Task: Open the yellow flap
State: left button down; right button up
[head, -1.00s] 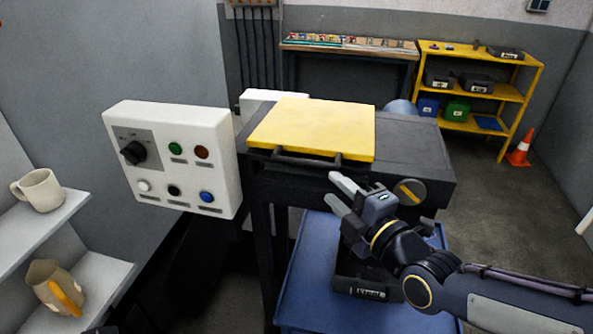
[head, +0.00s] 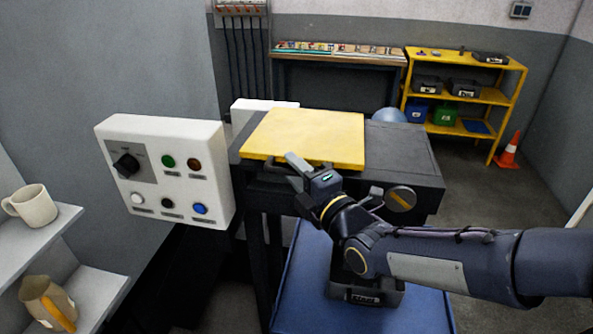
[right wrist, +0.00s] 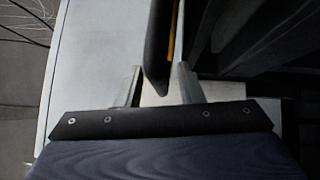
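The yellow flap (head: 310,138) lies flat and closed on top of a dark cabinet (head: 405,150). A black bar handle (right wrist: 157,50) runs along its front edge; in the head view my gripper hides most of it. My right gripper (head: 287,165) is at the handle. In the right wrist view my right gripper (right wrist: 160,84) has its two fingers apart, with the dark handle between them and clear space on both sides. A thin yellow edge of the flap (right wrist: 173,30) shows beside the handle. My left gripper is not in view.
A white control panel (head: 145,205) with a black knob and coloured buttons stands left of the cabinet. A blue cart (head: 300,290) with a black bin (head: 365,297) is below. Shelves with a mug (head: 32,206) and a jug (head: 47,302) are at the left.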

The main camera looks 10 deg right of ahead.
grip_shut()
jog(key=w+d+r+p, duration=0.1)
jog(key=w+r+p, duration=0.2)
jog(key=r, duration=0.6)
jog(key=w+d+r+m+g+p, duration=0.1)
jog(key=w+r+p, duration=0.3)
jog(key=r, duration=0.5)
jog(key=shift+d+p, duration=0.2)
jog(key=shift+p, duration=0.8)
jog(key=shift+w, duration=0.1)
grip_release()
